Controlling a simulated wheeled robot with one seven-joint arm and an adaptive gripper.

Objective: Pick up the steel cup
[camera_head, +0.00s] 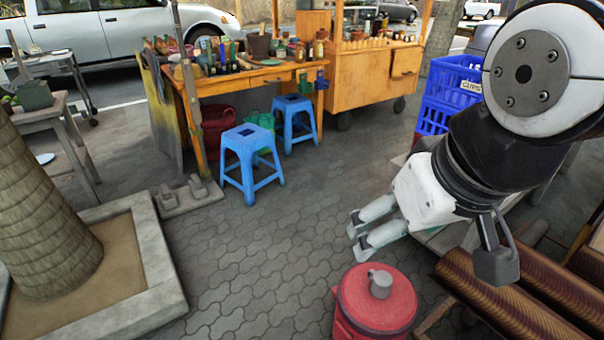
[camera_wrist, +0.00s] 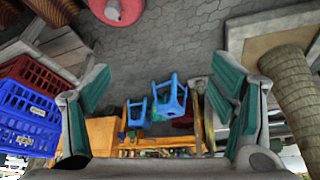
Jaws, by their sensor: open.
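A small grey metal cup (camera_head: 380,284) sits on the lid of a red round drum (camera_head: 355,300) in the head view, low and right of centre. It looks like the steel cup. My gripper (camera_head: 358,236) is above and just behind the drum in the picture, pointing left, apart from the cup. Its two fingers are spread with nothing between them. In the wrist view the open fingers (camera_wrist: 158,90) frame the paving and stools. The red drum (camera_wrist: 122,8) is cut off at the top edge there, with a greyish shape on it too small to make out.
Brown ridged rolls (camera_head: 510,300) lie right of the drum. Blue crates (camera_head: 437,115) stand behind my arm. Two blue stools (camera_head: 250,160) stand before a wooden stall table (camera_head: 255,78). A stone-edged tree planter (camera_head: 150,260) is at left. The paving between is clear.

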